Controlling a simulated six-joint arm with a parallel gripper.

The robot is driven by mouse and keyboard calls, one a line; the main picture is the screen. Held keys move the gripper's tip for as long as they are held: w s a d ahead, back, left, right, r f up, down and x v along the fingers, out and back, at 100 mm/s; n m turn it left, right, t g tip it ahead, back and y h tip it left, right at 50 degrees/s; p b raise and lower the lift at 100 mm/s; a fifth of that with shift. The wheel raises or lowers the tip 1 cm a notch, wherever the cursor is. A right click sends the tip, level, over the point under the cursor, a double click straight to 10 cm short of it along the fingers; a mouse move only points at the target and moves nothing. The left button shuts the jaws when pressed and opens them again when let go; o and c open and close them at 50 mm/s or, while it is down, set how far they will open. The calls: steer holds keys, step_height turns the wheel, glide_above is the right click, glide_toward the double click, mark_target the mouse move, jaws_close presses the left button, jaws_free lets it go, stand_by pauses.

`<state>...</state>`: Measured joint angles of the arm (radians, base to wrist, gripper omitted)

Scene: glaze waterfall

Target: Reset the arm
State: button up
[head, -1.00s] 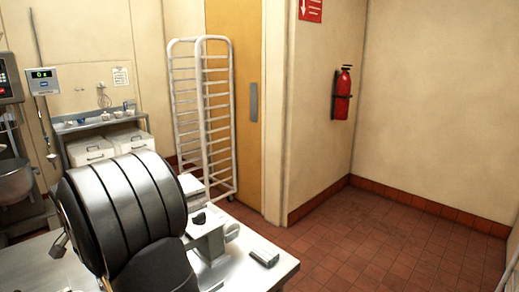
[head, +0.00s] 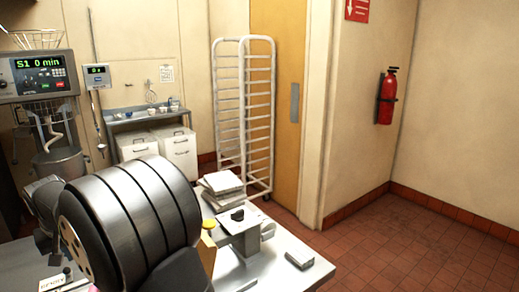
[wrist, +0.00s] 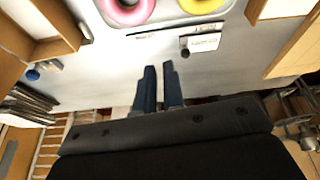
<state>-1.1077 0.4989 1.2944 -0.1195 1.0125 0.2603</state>
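My gripper (wrist: 160,88) shows in the wrist view as two dark blue fingers with a narrow gap between them. Nothing is held in the gap. Ahead of the fingers lies a pale surface with a small label card (wrist: 203,42) on it. Farther off, a pink ring (wrist: 146,13) and a yellow ring (wrist: 203,5) are cut by the top edge. The gripper is apart from all of these. I cannot make out the gripper in the head view, where my dark ribbed arm part fills the lower left.
A white rack (head: 243,120) stands behind. A mixer panel (head: 38,75) is at left. Wooden boxes (wrist: 298,48) flank the wrist view. Red floor at right is clear.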

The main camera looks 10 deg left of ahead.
steer(key=s+a+n+g+y, duration=0.1)
steer(key=s+a+n, duration=0.3)
steer(key=s, duration=0.3)
steer(key=s+a+n, duration=0.4)
steer(key=s, duration=0.2)
steer(key=s+a+f, duration=0.4)
steer(key=s, duration=0.1)
steer(key=s+a+f, duration=0.2)
steer(key=s+f, duration=0.1)
steer(key=shift+s+a, duration=0.2)
steer(key=shift+s, duration=0.05)
steer(key=shift+s+a+f, duration=0.1)
steer(key=shift+f, duration=0.2)
